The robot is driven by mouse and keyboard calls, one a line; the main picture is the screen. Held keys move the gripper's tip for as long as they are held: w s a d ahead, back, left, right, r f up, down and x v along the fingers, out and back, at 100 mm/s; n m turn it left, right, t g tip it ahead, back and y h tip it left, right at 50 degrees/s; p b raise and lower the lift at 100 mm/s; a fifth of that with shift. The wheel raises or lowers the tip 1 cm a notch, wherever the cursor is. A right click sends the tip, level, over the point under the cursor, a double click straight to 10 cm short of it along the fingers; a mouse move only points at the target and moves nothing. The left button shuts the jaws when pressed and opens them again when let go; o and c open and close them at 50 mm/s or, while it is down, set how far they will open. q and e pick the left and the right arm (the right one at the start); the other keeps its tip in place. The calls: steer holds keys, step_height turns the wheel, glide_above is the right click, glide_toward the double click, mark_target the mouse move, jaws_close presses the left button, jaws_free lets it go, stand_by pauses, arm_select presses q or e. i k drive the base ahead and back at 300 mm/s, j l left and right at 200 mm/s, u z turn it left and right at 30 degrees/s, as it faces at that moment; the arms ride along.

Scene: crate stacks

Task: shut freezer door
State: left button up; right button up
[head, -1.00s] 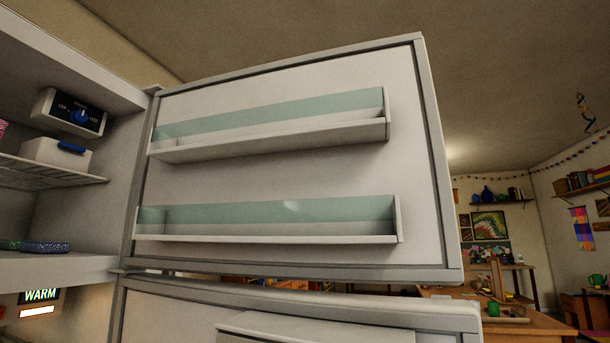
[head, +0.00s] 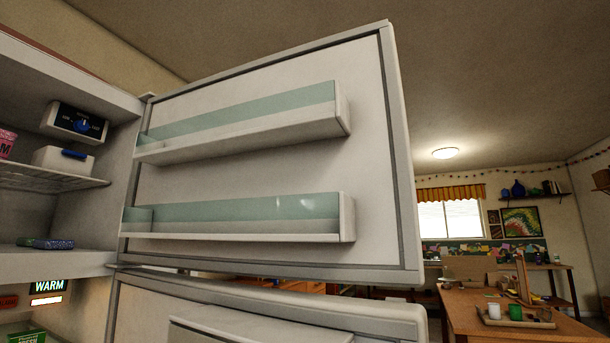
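The upper door, which looks like the freezer door (head: 368,180), stands wide open across the middle of the head view. It is white with a grey seal and two door shelves with pale green fronts, the upper shelf (head: 250,135) and the lower shelf (head: 240,222). Its hinge side is at the left, against the open upper compartment (head: 75,215). A second door (head: 380,313) below it is also open. Neither of my grippers is in view.
At the right, a wooden table (head: 470,312) bears a tray with cups.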

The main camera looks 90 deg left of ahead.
mark_target(295, 163)
steer(key=i+u, duration=0.35)
steer(key=i, duration=0.5)
steer(key=i+u, duration=0.3)
steer(key=i, duration=0.15)
steer(key=i+l+u, duration=0.3)
steer(key=i, duration=0.15)
steer(key=i+u, duration=0.55)
steer(key=u, duration=0.25)
steer(key=i+u, duration=0.15)
steer(key=u, duration=0.25)
steer(key=i+u, duration=0.15)
steer(key=u, duration=0.25)
steer(key=i+u, duration=0.2)
steer(key=u, duration=0.2)
steer(key=i+u, duration=0.15)
steer(key=u, duration=0.25)
steer(key=i+u, duration=0.1)
steer(key=u, duration=0.75)
steer(key=i+l+u, duration=0.1)
steer(key=u, duration=0.35)
steer(key=l+u, duration=0.15)
steer(key=u, duration=0.3)
steer(key=i+l+u, duration=0.1)
steer(key=u, duration=0.35)
